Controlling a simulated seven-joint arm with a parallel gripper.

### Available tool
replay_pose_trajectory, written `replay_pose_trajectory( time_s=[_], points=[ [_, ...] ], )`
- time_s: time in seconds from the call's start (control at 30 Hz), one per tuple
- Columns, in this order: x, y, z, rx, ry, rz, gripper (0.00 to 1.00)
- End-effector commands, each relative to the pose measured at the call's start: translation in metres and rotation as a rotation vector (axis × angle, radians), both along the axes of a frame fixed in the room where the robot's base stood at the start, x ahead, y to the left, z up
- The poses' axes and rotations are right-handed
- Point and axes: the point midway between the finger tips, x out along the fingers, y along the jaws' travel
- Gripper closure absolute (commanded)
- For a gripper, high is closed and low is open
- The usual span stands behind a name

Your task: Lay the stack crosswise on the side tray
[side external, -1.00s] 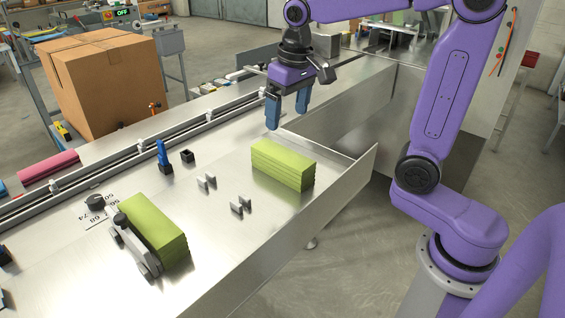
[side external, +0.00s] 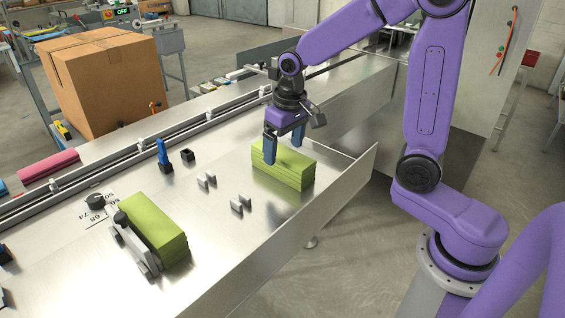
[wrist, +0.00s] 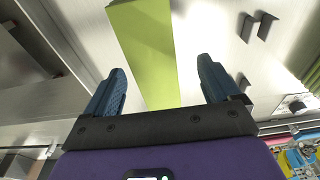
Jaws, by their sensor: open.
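In the wrist view the stack (wrist: 145,45) runs as a green strip in the gap between my fingers (wrist: 161,72), with a gap on each side. I cannot tell how far the fingertips reach down beside it.
A low steel wall (side external: 335,205) edges the surface on the right. A blue post (side external: 163,155), a small black block (side external: 187,155) and a guide rail (side external: 140,142) lie to the left.

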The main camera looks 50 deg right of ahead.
Motion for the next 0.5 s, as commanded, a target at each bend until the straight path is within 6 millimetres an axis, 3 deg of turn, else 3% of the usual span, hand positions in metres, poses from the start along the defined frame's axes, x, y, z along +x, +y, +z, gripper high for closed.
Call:
replay_pose_trajectory(
  time_s=[0.5],
  points=[
    [0.013, -0.008, -0.050, -0.001, 0.002, 0.001, 0.11]
  ],
)
